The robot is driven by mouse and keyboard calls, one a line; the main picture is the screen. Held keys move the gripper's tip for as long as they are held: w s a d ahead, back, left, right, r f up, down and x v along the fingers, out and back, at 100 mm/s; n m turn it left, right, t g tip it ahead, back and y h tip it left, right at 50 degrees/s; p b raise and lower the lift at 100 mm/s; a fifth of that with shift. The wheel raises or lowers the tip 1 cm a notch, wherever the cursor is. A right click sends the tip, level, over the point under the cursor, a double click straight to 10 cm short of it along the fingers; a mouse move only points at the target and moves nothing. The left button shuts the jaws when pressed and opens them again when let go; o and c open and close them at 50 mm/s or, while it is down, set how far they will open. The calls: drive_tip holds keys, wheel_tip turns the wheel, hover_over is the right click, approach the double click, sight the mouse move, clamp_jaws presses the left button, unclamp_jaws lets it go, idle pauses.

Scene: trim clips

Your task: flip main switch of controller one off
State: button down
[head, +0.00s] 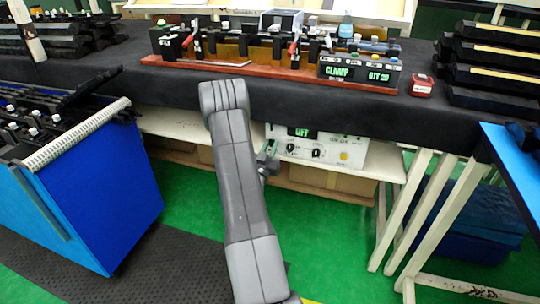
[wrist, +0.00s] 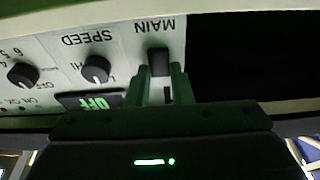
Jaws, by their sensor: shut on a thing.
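The white controller (head: 325,148) sits on the shelf under the bench. Its main switch (wrist: 158,60) is a black block under the label MAIN, seen upside down in the wrist view. My gripper (wrist: 160,80) has one finger on each side of the switch and is shut on it. In the head view my gripper (head: 270,150) is at the controller's left end, and the arm and gripper hide the switch there. The green display (wrist: 95,102) next to the gripper reads OFF, and it also shows in the head view (head: 302,132).
Speed (wrist: 96,69) and other knobs (wrist: 23,75) sit beside the switch. The black bench (head: 290,108) overhangs the controller. A fixture board (head: 225,70) stands on top. A blue cart (head: 115,185) is at left and white trestle legs (head: 405,215) at right.

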drive_tip(key=shift+f+t+b, duration=0.25)
drive_tip(key=shift+t+b, duration=0.05)
drive_tip(key=shift+b, duration=0.45)
drive_tip(key=shift+r, duration=0.2)
drive_tip(key=c, duration=1.3)
unclamp_jaws()
drive_tip(key=shift+f, duration=0.1)
drive_tip(key=v, duration=1.4)
drive_tip(key=shift+w, duration=0.1)
drive_tip(key=shift+w, duration=0.1)
